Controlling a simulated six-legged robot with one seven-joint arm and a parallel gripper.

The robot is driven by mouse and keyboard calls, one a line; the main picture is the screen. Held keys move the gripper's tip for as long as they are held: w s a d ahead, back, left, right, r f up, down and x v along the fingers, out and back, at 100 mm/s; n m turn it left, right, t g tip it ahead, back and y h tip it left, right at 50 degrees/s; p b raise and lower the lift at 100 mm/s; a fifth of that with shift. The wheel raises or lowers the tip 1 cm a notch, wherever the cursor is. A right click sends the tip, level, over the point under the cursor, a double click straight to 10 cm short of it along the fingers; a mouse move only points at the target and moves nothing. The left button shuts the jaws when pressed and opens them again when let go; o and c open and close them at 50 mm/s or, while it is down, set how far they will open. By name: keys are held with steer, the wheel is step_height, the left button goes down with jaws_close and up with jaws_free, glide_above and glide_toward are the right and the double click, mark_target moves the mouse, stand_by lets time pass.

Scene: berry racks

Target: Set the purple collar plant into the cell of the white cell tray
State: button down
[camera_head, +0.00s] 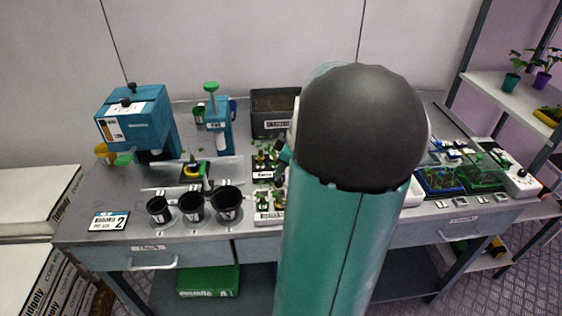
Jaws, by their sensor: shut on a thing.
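The white cell tray (265,218) stands near the bench's front edge, just left of my arm. Small green seedlings show in it, and its right part is hidden behind my arm. Part of my gripper (280,177) shows at the left edge of my arm, low over the back of this tray. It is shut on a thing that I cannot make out. No purple collar shows clearly, so I cannot tell which plant is the purple collar one.
A dark tray (263,175) of seedlings stands behind the white tray. Three black pots (192,206) stand to its left. A blue machine (135,120) and a blue press (218,132) stand further back. Blue and green trays (440,181) lie at right. My arm hides the bench's middle.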

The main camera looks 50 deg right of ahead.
mark_target(281, 182)
steer(key=shift+f, duration=2.7)
steer(key=c, duration=1.4)
jaws_free()
steer(key=shift+r, duration=4.5)
steer(key=shift+a, duration=0.1)
